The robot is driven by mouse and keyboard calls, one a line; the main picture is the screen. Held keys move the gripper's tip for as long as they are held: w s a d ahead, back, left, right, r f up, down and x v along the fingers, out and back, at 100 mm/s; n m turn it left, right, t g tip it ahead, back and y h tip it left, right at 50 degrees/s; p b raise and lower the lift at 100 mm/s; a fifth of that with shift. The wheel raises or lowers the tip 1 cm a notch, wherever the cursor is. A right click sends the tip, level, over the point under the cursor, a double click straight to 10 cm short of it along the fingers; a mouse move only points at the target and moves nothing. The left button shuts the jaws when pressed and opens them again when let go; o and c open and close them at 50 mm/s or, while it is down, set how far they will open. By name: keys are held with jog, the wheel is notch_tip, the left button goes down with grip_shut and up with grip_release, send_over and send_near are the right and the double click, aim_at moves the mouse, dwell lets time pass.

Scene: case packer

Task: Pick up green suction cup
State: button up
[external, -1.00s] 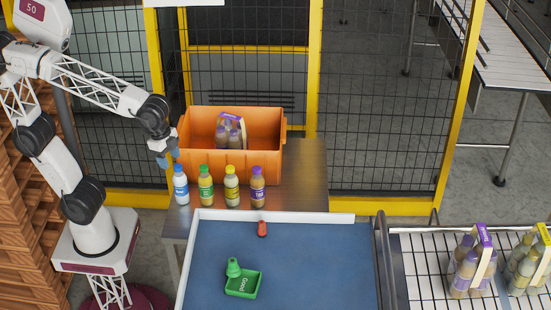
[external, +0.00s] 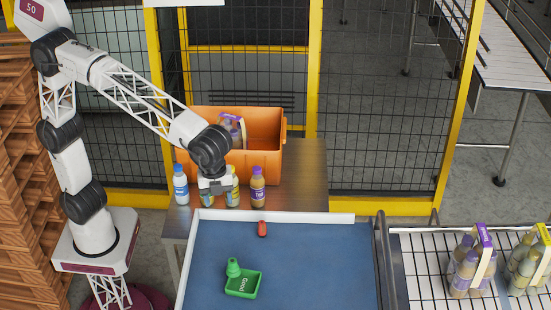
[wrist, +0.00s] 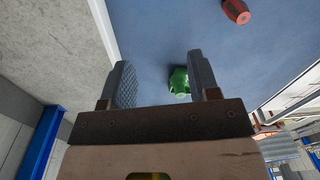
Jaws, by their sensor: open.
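The green suction cup (external: 233,267) stands at the back left of a small green tray (external: 243,285) on the blue table surface. In the wrist view a green thing (wrist: 179,83) shows beyond the fingers, partly hidden by the right finger; I cannot tell cup from tray there. My gripper (external: 217,194) is open and empty, in front of the row of bottles at the back edge of the blue surface, apart from the cup. Its two fingers (wrist: 163,80) are spread in the wrist view.
A red piece (external: 262,229) lies near the back edge of the blue surface (external: 320,260), which has a raised white rim (external: 290,217). Several bottles (external: 257,187) and an orange crate (external: 265,130) stand behind. Most of the blue surface is clear.

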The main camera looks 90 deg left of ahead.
aim_at(232, 260)
jog(key=w+d+m, duration=0.1)
jog(key=d, duration=0.4)
jog(key=w+d+f+m, duration=0.1)
jog(key=w+d+m, duration=0.1)
jog(key=d, duration=0.3)
jog(key=w+d+m, duration=0.2)
jog(key=d, duration=0.4)
jog(key=shift+w+d+f+g, duration=0.1)
jog(key=shift+w+f+g, duration=0.05)
jog(key=shift+f+g, duration=0.2)
jog(key=shift+f, duration=0.15)
jog(key=shift+f, duration=1.2)
jog(key=shift+f, duration=0.15)
jog(key=shift+f, duration=2.5)
jog(key=shift+c, duration=0.5)
grip_shut()
